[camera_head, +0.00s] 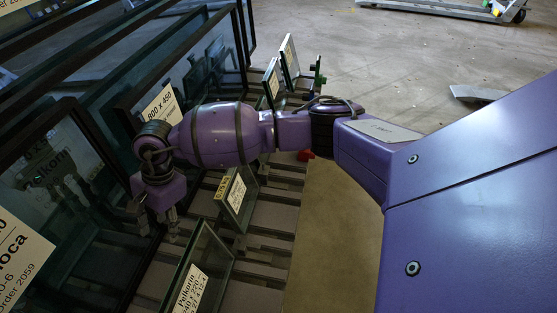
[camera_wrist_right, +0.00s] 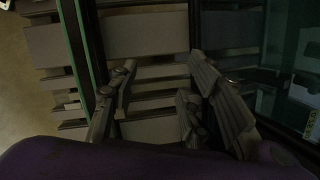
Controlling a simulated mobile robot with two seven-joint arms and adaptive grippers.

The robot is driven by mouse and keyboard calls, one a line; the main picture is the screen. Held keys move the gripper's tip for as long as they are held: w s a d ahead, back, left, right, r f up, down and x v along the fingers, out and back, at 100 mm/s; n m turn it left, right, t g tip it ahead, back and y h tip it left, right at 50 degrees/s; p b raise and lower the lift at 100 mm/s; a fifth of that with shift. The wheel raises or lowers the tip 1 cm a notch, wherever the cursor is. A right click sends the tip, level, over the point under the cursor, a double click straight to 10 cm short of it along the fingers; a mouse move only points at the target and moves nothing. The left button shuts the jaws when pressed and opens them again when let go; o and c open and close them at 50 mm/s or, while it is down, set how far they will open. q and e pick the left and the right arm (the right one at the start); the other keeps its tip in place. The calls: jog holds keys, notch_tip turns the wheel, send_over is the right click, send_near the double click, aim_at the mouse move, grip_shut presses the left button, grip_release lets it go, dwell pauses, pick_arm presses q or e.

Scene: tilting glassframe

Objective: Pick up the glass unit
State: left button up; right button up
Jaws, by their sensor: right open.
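Several glass units stand tilted on a slatted rack in the head view. Larger dark-framed glass units (camera_head: 75,185) fill the left side. My right gripper (camera_head: 172,226) points down between the large frames and the small units. In the right wrist view its two fingers (camera_wrist_right: 162,80) are spread, with only rack slats showing between them. A green-edged pane (camera_wrist_right: 83,55) is left of the fingers, and a dark glass pane (camera_wrist_right: 285,70) is right. Which unit is meant cannot be told.
Two more small labelled panes (camera_head: 289,62) stand farther back on the rack. The rack's slats (camera_head: 262,245) end at open concrete floor (camera_head: 325,230). A pallet truck (camera_head: 440,8) is far off at the top right. My right arm hides part of the rack.

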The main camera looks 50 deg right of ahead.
jog(key=w+d+n+h, duration=0.2)
jog(key=w+d+h, duration=0.15)
jog(key=d, duration=0.55)
jog(key=n+h+b, duration=0.1)
jog(key=n+h, duration=0.1)
jog(key=h, duration=0.3)
send_near(229, 174)
notch_tip(229, 174, down, 3)
jog(key=shift+w+d+f+b, duration=0.1)
jog(key=shift+d+f+b, duration=0.45)
jog(key=shift+d+f, duration=0.45)
jog(key=b+x, duration=0.2)
jog(key=x, duration=0.3)
jog(key=shift+d+f+b, duration=0.1)
jog(key=shift+d+b, duration=0.1)
jog(key=shift+b, duration=0.1)
jog(key=shift+d+f, duration=0.1)
pick_arm(q)
jog(key=shift+m, duration=0.3)
jog(key=x, duration=0.4)
jog(key=shift+s+a+f, duration=0.1)
jog(key=shift+a+f, duration=0.15)
jog(key=shift+f, duration=0.15)
jog(key=shift+s, duration=0.15)
